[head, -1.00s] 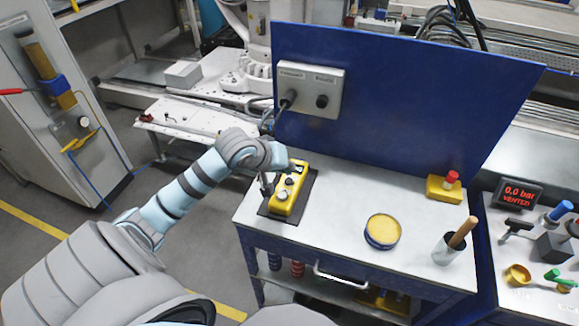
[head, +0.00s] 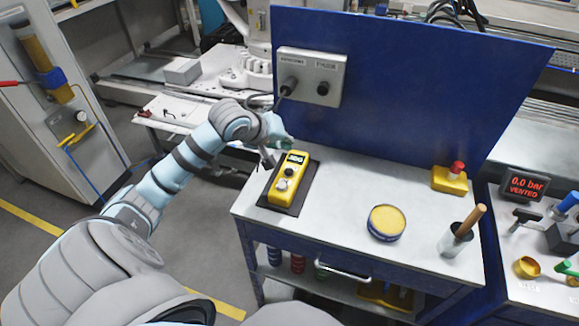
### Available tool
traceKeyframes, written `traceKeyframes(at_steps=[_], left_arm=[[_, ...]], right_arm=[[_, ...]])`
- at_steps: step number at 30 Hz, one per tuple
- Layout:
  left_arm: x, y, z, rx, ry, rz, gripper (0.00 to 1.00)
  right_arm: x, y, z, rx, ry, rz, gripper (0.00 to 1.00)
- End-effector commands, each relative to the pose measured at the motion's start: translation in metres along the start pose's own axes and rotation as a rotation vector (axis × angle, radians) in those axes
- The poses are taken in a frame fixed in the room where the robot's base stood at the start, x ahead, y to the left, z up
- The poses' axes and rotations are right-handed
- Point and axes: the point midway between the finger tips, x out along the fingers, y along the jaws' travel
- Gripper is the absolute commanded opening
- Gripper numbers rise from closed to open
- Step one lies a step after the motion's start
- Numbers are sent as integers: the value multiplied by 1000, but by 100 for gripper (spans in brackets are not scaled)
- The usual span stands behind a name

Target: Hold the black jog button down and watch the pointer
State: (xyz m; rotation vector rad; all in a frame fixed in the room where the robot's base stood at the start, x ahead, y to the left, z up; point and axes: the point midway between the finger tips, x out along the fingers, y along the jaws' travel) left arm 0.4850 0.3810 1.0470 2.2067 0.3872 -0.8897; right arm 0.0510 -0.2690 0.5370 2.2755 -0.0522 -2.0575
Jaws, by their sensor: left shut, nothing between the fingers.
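A yellow control box (head: 284,194) lies on a dark mat (head: 304,190) at the left of the cart top. It has a small dark display (head: 296,158) at its far end, a black button (head: 289,171) below it and a grey round knob (head: 282,184) nearer me. My left gripper (head: 270,163) is shut and empty, just left of the box's far end. It appears apart from the black button. No pointer can be made out at this size. My right gripper is not in view.
A blue panel (head: 400,85) with a grey socket box (head: 310,76) stands behind the cart top (head: 345,195). A round yellow tin (head: 386,222), a cup with a wooden handle (head: 455,240) and a red-button box (head: 450,179) stand to the right. A display reads "0.0 bar VENTED" (head: 525,184).

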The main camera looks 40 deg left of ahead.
Motion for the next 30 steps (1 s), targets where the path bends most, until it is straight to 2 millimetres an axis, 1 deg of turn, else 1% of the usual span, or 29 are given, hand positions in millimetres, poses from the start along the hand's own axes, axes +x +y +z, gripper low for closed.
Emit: traceKeyframes(at_steps=[1, 9, 17, 30], left_arm=[[10, -7, 7, 1, 1, 1, 0], [29, -21, 21, 2, 2, 1, 0], [42, -31, 31, 0, 0, 0, 0], [42, -31, 31, 1, 1, 0, 0]], right_arm=[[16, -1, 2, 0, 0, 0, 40], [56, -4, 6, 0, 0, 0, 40], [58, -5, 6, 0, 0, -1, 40], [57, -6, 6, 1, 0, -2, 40]])
